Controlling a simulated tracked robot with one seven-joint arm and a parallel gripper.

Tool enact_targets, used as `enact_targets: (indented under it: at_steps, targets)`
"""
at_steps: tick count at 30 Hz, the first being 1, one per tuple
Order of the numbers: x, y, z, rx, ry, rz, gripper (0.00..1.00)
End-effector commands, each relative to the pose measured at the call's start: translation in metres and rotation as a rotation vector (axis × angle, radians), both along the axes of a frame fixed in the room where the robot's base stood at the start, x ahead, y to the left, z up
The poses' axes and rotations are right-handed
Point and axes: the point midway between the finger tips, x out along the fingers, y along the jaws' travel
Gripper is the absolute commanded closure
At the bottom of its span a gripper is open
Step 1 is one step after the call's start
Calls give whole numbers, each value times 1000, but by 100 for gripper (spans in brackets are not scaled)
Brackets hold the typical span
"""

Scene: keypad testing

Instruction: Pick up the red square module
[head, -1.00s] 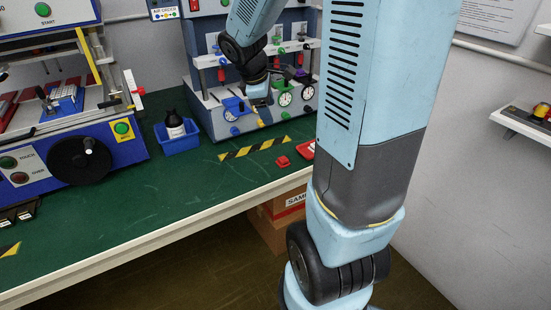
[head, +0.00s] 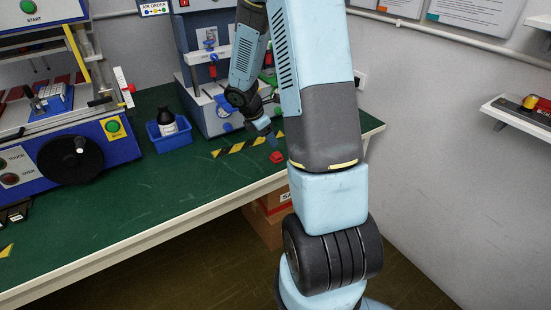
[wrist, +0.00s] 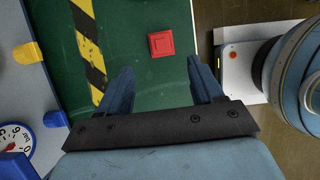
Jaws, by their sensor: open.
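The red square module (head: 277,157) lies flat on the green bench top, near the right end of a yellow-black striped strip in the head view. In the wrist view the module (wrist: 161,44) lies ahead of my gripper (wrist: 161,72), roughly centred between the two blue fingers and beyond their tips. The fingers are apart with nothing between them. In the head view my gripper (head: 270,135) points down above the bench, just behind and slightly left of the module; its fingers are small there.
The striped strip (wrist: 88,45) runs left of the module. A gauge panel with blue knobs (head: 227,126) stands close behind my gripper. A blue bin with a dark bottle (head: 168,136) and a blue machine (head: 75,140) stand left. The bench's front edge (head: 180,214) is near; green surface between is clear.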

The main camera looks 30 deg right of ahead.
Motion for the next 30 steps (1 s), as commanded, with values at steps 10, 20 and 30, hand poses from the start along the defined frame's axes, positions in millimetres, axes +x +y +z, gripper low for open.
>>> enact_targets:
  at_steps: [10, 20, 30]
  targets:
    - [0, -15, -38, 0, 0, 0, 34]
    - [0, -25, -65, 1, 2, 0, 34]
    - [0, -35, -88, 1, 0, -1, 34]
